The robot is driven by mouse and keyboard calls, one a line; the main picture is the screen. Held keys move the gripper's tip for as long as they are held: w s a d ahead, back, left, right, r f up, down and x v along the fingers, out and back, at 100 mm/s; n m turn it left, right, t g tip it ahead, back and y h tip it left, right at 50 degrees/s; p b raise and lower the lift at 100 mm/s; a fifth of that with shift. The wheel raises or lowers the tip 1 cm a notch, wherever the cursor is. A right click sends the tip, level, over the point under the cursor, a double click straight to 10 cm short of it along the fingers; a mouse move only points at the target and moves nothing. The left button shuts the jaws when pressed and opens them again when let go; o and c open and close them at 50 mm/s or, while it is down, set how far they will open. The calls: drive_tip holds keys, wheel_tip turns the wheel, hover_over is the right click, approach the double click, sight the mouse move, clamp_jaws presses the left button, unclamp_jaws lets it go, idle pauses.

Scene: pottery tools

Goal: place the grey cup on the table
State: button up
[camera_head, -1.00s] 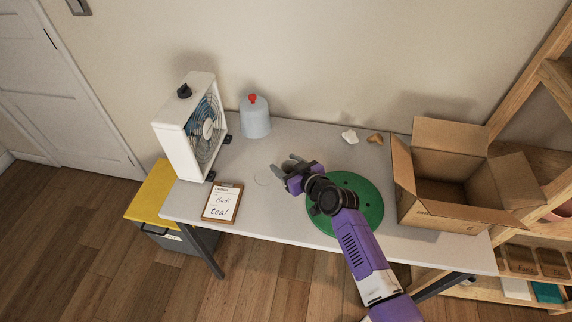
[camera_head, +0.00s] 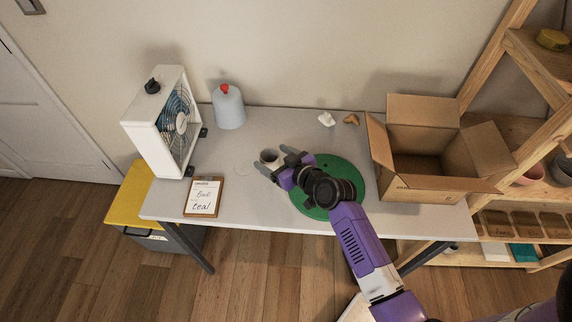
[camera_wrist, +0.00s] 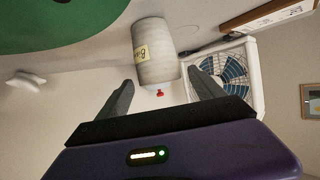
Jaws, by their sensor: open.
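The grey cup (camera_head: 269,157) is at the fingertips of my gripper (camera_head: 274,162), just left of a round green mat (camera_head: 352,172), over the white table (camera_head: 235,205). In the wrist view, which is upside down, the pale cup (camera_wrist: 158,62) bears a yellow label. It lies ahead of and between the spread fingers of my gripper (camera_wrist: 166,82), with space on both sides. My gripper is open. Whether the cup's base touches the table is hard to tell. A faint circle outline (camera_head: 242,170) is on the table left of the cup.
A white fan (camera_head: 160,125) and a clipboard (camera_head: 203,197) are at the left. A jug with a red cap (camera_head: 229,107) stands behind. An open cardboard box (camera_head: 425,188) is at the right. Small white (camera_head: 326,118) and brown pieces (camera_head: 351,119) lie at the back. The front-middle table is clear.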

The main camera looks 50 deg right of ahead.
drive_tip(key=shift+h, duration=0.3)
drive_tip(key=s+a, duration=0.2)
drive_tip(key=s, duration=0.3)
drive_tip(key=s+a, duration=0.2)
drive_tip(key=s, duration=0.2)
drive_tip(key=s+a, duration=0.3)
drive_tip(key=s, duration=0.2)
drive_tip(key=shift+s+r+b, duration=0.3)
drive_tip(key=shift+r+b, duration=0.05)
drive_tip(key=s+a+r, duration=0.3)
drive_tip(key=s+r, duration=0.1)
drive_tip(key=s, duration=0.2)
drive_tip(key=s+a+r+n+t+y, duration=0.1)
drive_tip(key=s+a+r, duration=0.3)
drive_tip(key=s, duration=0.3)
drive_tip(key=s+a+r+y, duration=0.1)
drive_tip(key=s+a+r, duration=0.2)
drive_tip(key=s+r, duration=0.2)
drive_tip(key=shift+s+a+r+t, duration=0.15)
drive_tip(key=shift+s+r+t, duration=0.15)
drive_tip(key=shift+s, duration=0.75)
drive_tip(key=shift+c, duration=0.5)
